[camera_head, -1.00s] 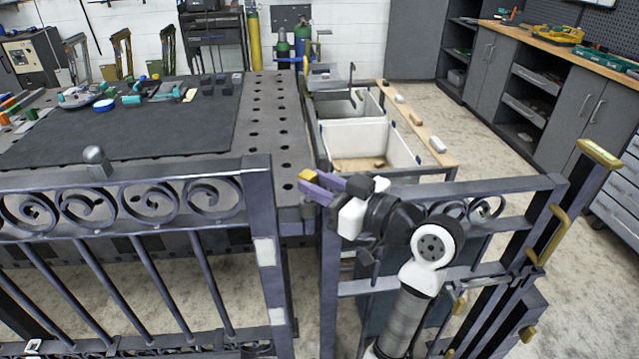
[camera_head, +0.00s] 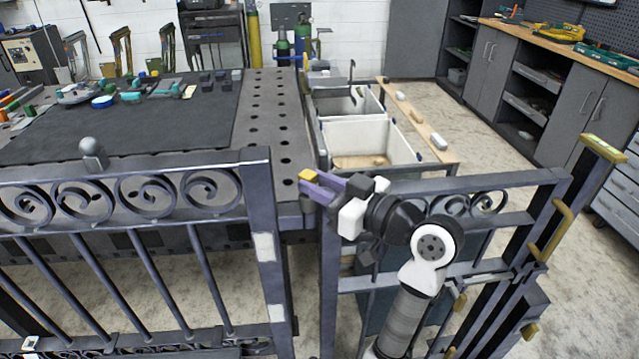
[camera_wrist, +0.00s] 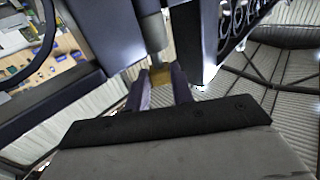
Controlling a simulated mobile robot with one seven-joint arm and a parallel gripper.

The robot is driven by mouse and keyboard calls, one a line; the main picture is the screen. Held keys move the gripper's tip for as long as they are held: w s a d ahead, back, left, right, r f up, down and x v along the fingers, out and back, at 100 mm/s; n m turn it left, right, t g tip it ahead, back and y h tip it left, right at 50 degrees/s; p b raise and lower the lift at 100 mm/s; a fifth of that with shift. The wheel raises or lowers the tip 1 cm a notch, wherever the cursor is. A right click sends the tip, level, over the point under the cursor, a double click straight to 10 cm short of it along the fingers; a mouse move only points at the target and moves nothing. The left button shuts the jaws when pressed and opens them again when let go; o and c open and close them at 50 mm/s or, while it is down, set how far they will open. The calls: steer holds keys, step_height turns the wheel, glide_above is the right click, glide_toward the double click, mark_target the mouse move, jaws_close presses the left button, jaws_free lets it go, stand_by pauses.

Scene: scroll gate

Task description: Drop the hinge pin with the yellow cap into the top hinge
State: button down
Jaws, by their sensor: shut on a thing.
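My gripper (camera_head: 316,186) has purple fingers and is shut on the yellow cap (camera_head: 307,175) of the hinge pin, in the head view at the gap between two gate posts. In the wrist view the fingers (camera_wrist: 160,92) hold the yellow cap (camera_wrist: 160,75) between them. A grey cylinder (camera_wrist: 153,30) stands in line just beyond the cap; I cannot tell whether it is the pin or a hinge barrel. The left gate post (camera_head: 264,235) and the right gate post (camera_head: 328,285) stand apart. The top hinge cannot be made out clearly, and the pin's lower end is hidden.
The left gate panel (camera_head: 120,199) has scrolls and bars. Behind stand a perforated welding table (camera_head: 262,115) and white bins (camera_head: 365,142). The floor at right (camera_head: 465,125) is clear.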

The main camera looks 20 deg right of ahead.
steer(key=shift+f+b, duration=0.45)
steer(key=shift+f, duration=0.1)
steer(key=c, duration=1.1)
jaws_free()
steer(key=b+v, duration=0.2)
steer(key=v, duration=1.2)
steer(key=shift+r+b, duration=0.1)
steer(key=shift+b, duration=0.3)
